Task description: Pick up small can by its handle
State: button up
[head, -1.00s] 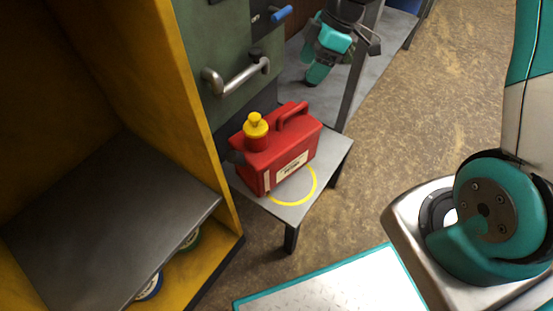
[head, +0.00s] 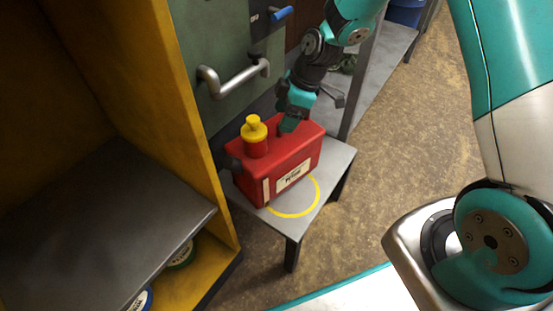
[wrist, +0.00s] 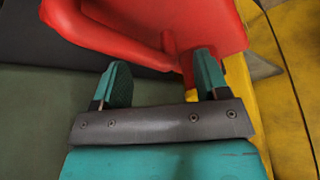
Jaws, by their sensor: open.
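The small can (head: 272,168) is red with a yellow cap (head: 253,130) and a pale label. It stands upright on a small grey stand (head: 338,160). My gripper (head: 290,124) is over the can's top at the handle and hides most of the handle in the head view. In the wrist view the can's red handle (wrist: 105,38) slants across the top, close to my open gripper (wrist: 162,72). The fingers are spread apart, with the right fingertip against or just in front of the red body. I cannot tell whether the handle lies fully between them.
A yellow cabinet with a grey shelf (head: 95,220) stands close on the left. A green panel with a metal handle (head: 235,82) is behind the can. A dark post and grey bench (head: 385,60) stand behind to the right. Brown floor (head: 410,150) is free to the right.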

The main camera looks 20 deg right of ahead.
jog(key=x, duration=0.3)
jog(key=shift+b, duration=0.35)
jog(key=shift+r, duration=0.1)
jog(key=shift+c, duration=0.5)
grip_shut()
jog(key=shift+w+r, duration=0.1)
jog(key=shift+w, duration=0.1)
